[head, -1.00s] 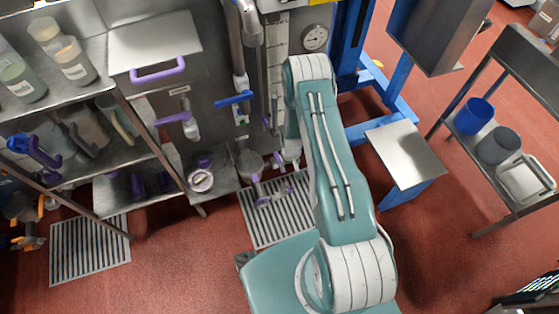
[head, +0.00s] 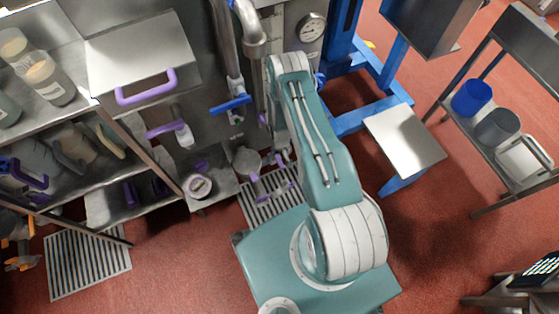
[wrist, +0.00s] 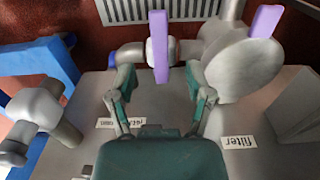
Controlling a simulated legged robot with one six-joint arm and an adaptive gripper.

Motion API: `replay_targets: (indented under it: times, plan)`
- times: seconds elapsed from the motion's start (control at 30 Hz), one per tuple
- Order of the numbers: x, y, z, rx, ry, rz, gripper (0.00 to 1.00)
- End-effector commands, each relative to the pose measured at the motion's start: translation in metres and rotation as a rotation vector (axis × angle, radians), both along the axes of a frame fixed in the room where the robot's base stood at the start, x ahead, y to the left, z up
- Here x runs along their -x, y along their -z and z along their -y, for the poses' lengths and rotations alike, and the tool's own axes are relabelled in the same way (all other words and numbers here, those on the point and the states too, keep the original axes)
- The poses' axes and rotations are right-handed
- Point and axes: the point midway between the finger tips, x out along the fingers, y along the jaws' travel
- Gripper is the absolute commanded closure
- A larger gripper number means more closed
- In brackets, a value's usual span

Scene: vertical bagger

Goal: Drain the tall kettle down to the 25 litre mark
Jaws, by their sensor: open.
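In the wrist view my gripper (wrist: 160,82) is open, with its two green fingers apart. An upright purple lever handle (wrist: 158,45) on a grey valve shows between the fingertips; I cannot tell its depth or whether they touch it. A second purple handle (wrist: 265,20) stands right, behind a round grey disc. A label reading "filter" (wrist: 238,142) lies lower right; another label (wrist: 121,122) is upside down and partly covered. In the head view a grey steel vessel (head: 292,42), apparently the kettle, carries a dial gauge (head: 311,27). My arm hides the gripper there.
A blue-handled valve (head: 230,104) sits on a vertical pipe. A floor grate (head: 272,203) lies beside my base. A shelf rack with bottles stands left, a blue frame (head: 372,112) with a steel plate right.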

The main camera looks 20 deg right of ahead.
Motion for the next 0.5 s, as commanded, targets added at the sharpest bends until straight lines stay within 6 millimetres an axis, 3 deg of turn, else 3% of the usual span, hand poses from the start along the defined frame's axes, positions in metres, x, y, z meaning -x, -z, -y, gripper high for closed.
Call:
replay_targets:
  times: [0.3, 0.5]
  plan:
    - [0.000, 0.050, 0.000, -0.001, -0.001, 0.000, 0.34]
    - [0.000, 0.066, 0.000, -0.001, -0.001, 0.000, 0.34]
